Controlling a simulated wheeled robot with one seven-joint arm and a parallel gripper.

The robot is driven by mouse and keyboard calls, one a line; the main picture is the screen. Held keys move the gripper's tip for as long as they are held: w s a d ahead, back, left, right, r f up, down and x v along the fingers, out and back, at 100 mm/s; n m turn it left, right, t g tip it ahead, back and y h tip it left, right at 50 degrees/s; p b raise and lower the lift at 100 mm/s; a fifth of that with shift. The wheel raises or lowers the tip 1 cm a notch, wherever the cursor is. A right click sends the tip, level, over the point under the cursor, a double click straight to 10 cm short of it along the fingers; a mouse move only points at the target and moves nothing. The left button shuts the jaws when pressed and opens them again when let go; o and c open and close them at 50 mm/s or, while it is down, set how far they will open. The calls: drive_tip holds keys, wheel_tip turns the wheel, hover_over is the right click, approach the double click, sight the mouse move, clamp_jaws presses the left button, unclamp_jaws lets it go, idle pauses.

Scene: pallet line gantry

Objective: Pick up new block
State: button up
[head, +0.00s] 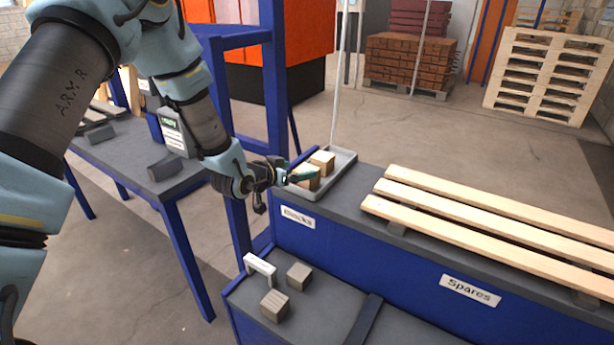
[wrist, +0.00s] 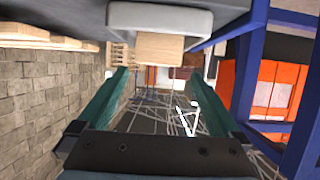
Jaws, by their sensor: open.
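Two light wooden blocks sit in a grey tray (head: 340,177) on the blue bench marked "Blocks". The far block (head: 323,160) is clear to see. The near block (head: 307,181) is partly hidden by my gripper (head: 309,167). My gripper is open at the tray's left side, its fingers reaching over the near block. In the wrist view, the open fingers (wrist: 160,74) frame a block face (wrist: 160,48), which shows just beyond and between the tips under the tray (wrist: 160,18). I cannot tell whether the fingers touch it.
Two greyer blocks (head: 274,305) (head: 299,275) and a white bracket (head: 260,268) are on the lower shelf in front. Wooden slats (head: 480,215) lie on the bench to the right, above the "Spares" label (head: 470,290). A blue frame post (head: 272,80) stands behind my arm.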

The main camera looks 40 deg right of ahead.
sight(306, 170)
drive_tip(key=p+x, duration=0.2)
drive_tip(key=x, duration=0.2)
drive_tip(key=shift+s+d+f, duration=0.15)
drive_tip(key=shift+f, duration=0.1)
drive_tip(key=shift+d+f+p, duration=0.3)
drive_tip(key=shift+d+p, duration=0.05)
drive_tip(key=shift+d, duration=0.1)
drive_tip(key=c, duration=1.4)
drive_tip(key=shift+r, duration=0.1)
